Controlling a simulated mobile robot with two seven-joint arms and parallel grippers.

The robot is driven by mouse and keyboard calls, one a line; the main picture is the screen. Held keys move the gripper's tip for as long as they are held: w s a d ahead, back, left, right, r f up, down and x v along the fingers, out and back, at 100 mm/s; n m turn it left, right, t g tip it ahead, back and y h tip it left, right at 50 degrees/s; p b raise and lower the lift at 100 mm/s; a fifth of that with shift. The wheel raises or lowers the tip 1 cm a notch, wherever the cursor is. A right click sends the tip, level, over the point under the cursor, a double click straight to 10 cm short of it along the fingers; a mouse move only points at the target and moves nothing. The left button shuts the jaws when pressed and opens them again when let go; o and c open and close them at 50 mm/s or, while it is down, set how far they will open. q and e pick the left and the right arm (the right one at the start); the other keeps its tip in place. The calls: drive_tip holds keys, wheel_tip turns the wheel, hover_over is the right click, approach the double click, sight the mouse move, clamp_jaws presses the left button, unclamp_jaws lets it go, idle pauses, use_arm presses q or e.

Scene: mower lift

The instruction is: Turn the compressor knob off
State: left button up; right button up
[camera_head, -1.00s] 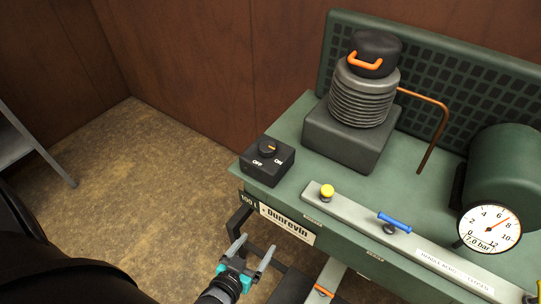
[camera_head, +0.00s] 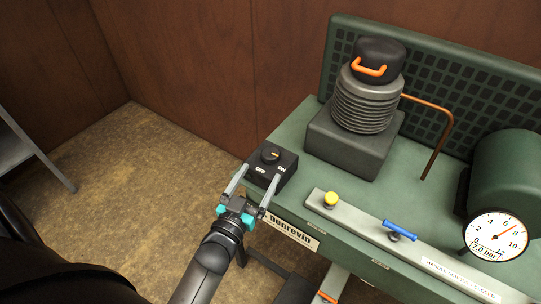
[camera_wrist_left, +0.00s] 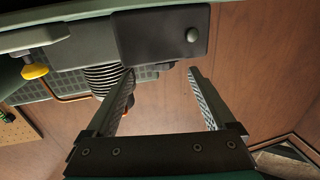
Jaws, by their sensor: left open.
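The compressor knob (camera_head: 270,155) is a round black dial with a yellow-orange mark, on a black switch box (camera_head: 285,178) at the near left corner of the green compressor. White OFF and ON labels show on the box below the knob. The mark lies roughly crosswise, its end nearer the ON side. My left gripper (camera_head: 262,170) is open and empty, its fingertips on either side of the box front, short of the knob. Contact cannot be told. In the left wrist view the open fingers (camera_wrist_left: 161,72) point toward the dark box (camera_wrist_left: 150,35). My right gripper is out of view.
A yellow knob (camera_head: 331,199) and a blue handle (camera_head: 399,230) sit on a grey rail. A pressure gauge (camera_head: 495,236) is at the right. A ribbed cylinder (camera_head: 365,98) stands behind the switch box. Open floor (camera_head: 150,165) lies to the left.

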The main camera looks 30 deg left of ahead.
sight(267, 162)
use_arm(q)
drive_tip(key=w, duration=0.5)
drive_tip(key=w+b, duration=0.1)
drive_tip(key=w, duration=0.2)
drive_tip(key=shift+a, duration=0.25)
drive_tip(key=c, duration=1.4)
